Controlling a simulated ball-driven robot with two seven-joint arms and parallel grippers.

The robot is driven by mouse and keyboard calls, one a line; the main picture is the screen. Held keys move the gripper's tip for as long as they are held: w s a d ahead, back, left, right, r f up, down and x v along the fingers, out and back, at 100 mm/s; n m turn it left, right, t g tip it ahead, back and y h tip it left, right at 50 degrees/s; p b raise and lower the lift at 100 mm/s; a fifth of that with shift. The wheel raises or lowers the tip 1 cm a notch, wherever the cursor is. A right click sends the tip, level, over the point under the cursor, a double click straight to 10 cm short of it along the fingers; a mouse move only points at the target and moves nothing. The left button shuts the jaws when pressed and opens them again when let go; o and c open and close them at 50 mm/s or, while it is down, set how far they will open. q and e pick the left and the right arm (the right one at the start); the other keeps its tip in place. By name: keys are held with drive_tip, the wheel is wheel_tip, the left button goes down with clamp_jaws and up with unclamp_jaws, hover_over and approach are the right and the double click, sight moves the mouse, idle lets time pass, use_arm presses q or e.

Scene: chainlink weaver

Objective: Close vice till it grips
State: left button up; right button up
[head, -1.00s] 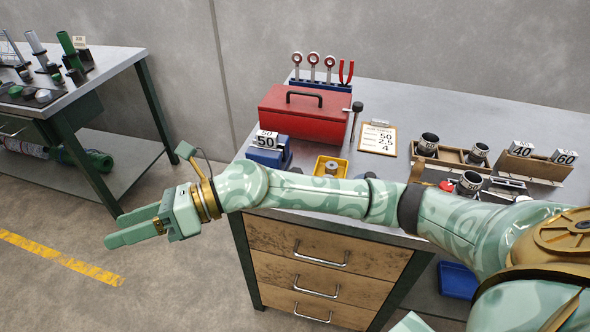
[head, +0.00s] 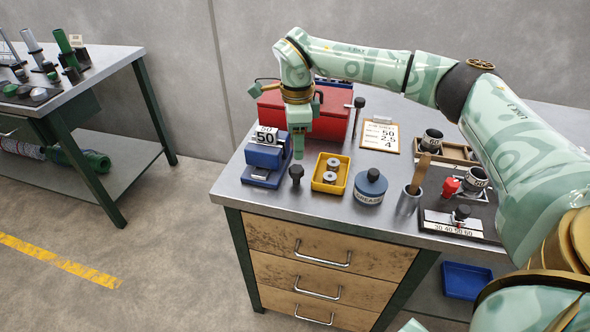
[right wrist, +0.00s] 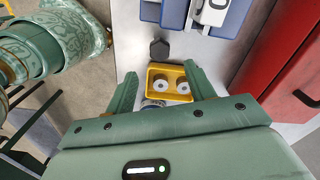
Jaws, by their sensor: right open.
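The blue vice (head: 262,172) stands at the left end of the workbench, with a card reading 50 (head: 266,136) at its top. Blue parts with pale metal faces show at the top of the right wrist view (right wrist: 228,20). How wide its jaws stand apart I cannot tell. A dark knob (head: 296,172) stands at the vice's right front; it also shows in the right wrist view (right wrist: 160,48). My right gripper (head: 299,152) points down just right of the vice, fingers apart and empty in the right wrist view (right wrist: 163,85). My left gripper is out of view.
A yellow tray (head: 318,186) with metal rings lies right of the knob, then a grease tin (head: 371,186) and a cup with a brush (head: 407,203). A red toolbox (head: 335,122) stands behind. A job card (head: 380,135) lies on the bench.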

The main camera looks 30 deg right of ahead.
sight(296, 168)
wheel_tip(296, 168, down, 8)
drive_tip(key=shift+f+b, duration=0.15)
drive_tip(key=shift+b, duration=0.95)
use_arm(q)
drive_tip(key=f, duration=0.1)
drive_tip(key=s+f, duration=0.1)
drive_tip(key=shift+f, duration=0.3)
use_arm(e)
drive_tip(key=c, duration=1)
